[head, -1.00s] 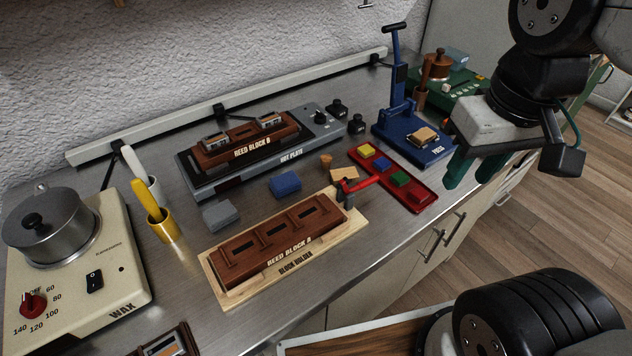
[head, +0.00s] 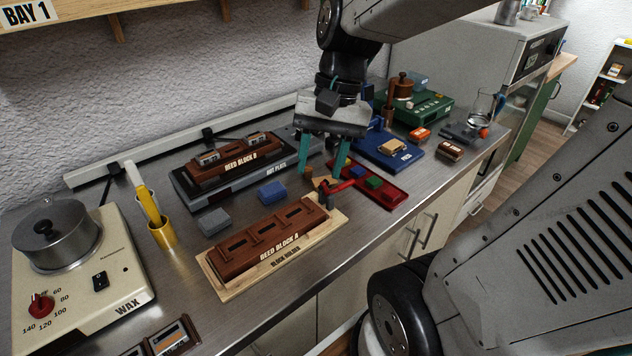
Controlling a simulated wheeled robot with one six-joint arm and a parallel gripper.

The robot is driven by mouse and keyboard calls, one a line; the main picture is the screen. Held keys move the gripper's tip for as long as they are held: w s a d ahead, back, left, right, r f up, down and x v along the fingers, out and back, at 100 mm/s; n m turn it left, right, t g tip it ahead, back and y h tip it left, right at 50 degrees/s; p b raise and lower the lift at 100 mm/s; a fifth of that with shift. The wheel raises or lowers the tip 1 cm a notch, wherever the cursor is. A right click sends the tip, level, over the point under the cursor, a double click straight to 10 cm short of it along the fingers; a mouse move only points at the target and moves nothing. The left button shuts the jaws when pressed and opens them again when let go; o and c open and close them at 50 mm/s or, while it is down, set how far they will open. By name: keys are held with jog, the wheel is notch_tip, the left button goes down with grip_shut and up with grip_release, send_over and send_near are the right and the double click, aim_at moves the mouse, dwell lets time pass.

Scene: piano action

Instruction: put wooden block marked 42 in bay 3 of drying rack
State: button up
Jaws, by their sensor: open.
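My gripper (head: 322,160) hangs over the back middle of the bench, fingers pointing down and apart, with nothing seen between them. It is in front of the hot plate's right end and behind the red tray. No number 42 can be read on any block. A small dark wooden block with a pale label (head: 450,150) lies at the right of the bench, and a similar one (head: 170,338) is cut off at the bottom left. A wooden shelf labelled BAY 1 (head: 70,18) shows at the top left; it may be the drying rack. No bay 3 label is in view.
Reed block A (head: 262,238) sits in the pale block holder (head: 222,290). Reed block B (head: 228,163) is on the hot plate (head: 284,160). The blue press (head: 405,160), red tray (head: 392,197), wax heater (head: 125,262) and yellow cup (head: 161,236) stand around.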

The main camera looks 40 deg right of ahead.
jog(key=w+d+f+m+y, duration=0.3)
jog(key=w+d+f+m, duration=0.2)
jog(key=w+d+m, duration=0.25)
jog(key=m+t+y, duration=0.2)
jog(key=m+t, duration=0.1)
jog(key=m, duration=0.4)
send_near(327, 180)
jog(key=shift+f, duration=0.35)
jog(key=shift+w+f+t, duration=0.15)
jog(key=shift+f+t, duration=0.1)
jog(key=shift+t, duration=0.05)
jog(key=x, duration=0.7)
jog(key=shift+a, duration=0.35)
jog(key=c, duration=0.8)
jog(key=shift+r, duration=0.15)
